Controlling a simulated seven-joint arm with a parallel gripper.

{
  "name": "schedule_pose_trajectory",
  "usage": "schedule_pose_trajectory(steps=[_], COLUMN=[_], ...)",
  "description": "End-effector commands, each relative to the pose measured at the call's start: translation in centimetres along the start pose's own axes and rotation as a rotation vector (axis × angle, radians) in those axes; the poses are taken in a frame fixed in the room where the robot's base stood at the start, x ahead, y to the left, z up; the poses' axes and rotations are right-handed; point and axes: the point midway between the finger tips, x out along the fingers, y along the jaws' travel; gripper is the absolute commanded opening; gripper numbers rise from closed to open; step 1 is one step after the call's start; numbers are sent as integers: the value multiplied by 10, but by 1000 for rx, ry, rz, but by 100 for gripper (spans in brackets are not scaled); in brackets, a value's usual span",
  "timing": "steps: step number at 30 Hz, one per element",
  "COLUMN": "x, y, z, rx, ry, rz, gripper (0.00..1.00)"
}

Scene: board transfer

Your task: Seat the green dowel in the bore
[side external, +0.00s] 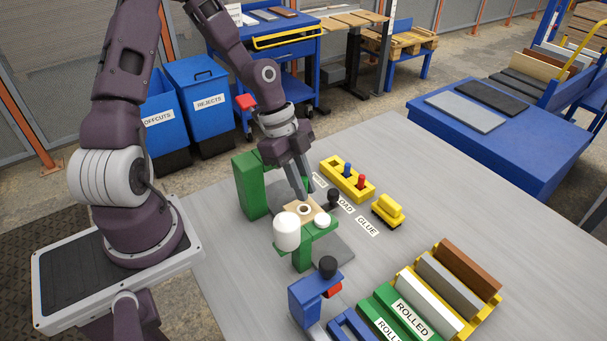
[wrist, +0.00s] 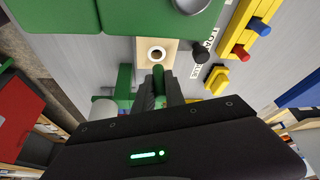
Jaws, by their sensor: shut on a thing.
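My gripper (wrist: 159,98) is shut on the green dowel (wrist: 158,80), which sticks out past the fingertips in the wrist view. The bore (wrist: 157,54) is a round dark hole with a pale rim in a light wooden board (wrist: 144,68). In the wrist view the dowel's end appears just below the bore and apart from it. In the side view my gripper (side external: 305,192) points down just above the board, beside the bore (side external: 305,209).
The board rests on a green fixture (side external: 302,257) beside a tall green block (side external: 249,185) and a white cylinder (side external: 287,232). A yellow rack (side external: 335,174) holds a blue and a red peg. A black knob (side external: 333,195) stands close to the fingers. A yellow block (side external: 388,211) lies to the right.

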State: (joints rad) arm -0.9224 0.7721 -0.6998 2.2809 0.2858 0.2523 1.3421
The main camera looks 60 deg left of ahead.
Motion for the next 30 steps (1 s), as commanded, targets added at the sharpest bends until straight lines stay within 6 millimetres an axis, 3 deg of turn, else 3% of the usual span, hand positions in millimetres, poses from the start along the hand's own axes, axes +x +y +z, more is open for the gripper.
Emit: schedule_pose_trajectory(steps=[9, 30], x=[22, 23], y=[0, 0], z=[9, 10], rx=[1, -1], ry=[0, 0], rz=[-1, -1], gripper=[0, 0])
